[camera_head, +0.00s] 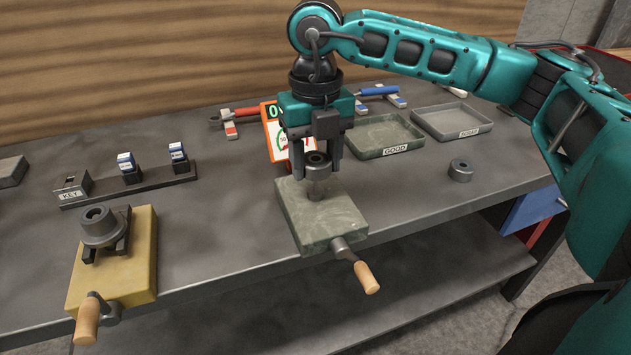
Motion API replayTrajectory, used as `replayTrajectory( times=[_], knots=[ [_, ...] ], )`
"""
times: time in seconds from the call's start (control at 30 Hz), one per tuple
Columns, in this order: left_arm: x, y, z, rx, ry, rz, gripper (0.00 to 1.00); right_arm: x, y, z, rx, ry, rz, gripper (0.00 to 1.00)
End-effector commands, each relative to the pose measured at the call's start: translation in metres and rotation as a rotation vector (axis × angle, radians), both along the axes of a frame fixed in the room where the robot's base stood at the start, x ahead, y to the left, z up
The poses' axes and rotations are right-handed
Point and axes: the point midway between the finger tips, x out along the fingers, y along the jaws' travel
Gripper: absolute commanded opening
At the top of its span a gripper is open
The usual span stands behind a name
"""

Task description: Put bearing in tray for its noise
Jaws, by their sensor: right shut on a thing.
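My right gripper (318,163) points down and is shut on a grey ring-shaped bearing (318,172). The bearing is over the short post (314,193) of a grey-green block with a wooden-handled crank (346,217). I cannot tell whether it touches the post. A second bearing (461,171) lies alone on the bench at the right. Behind are two shallow trays, both empty: a dark green one labelled GOOD (398,149) and a grey one (484,128) whose label is hard to read. A meter with an orange frame (271,142) stands partly behind my gripper. My left gripper is not in view.
A yellow block with a crank (143,262) holds a dark stepped part (97,226) at the left. A rack labelled KEY (130,187) carries small blue-and-white pieces. Red-handled (240,113) and blue-handled (378,91) tools lie at the back. The bench around the loose bearing is clear.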

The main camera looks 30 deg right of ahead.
Motion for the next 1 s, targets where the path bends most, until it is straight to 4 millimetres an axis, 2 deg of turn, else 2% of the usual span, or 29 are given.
replayTrajectory(
  times=[0.33, 0.8, 1.0],
  knots=[
    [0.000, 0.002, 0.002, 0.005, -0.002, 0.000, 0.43, 0.000, 0.000, 0.003, 0.001, -0.001, 0.000, 0.00],
    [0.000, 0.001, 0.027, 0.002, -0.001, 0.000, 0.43, 0.000, 0.000, 0.038, 0.001, 0.000, 0.000, 0.00],
    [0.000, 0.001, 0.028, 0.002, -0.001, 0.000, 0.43, 0.000, 0.000, 0.041, 0.000, 0.000, 0.000, 0.00]
  ],
)
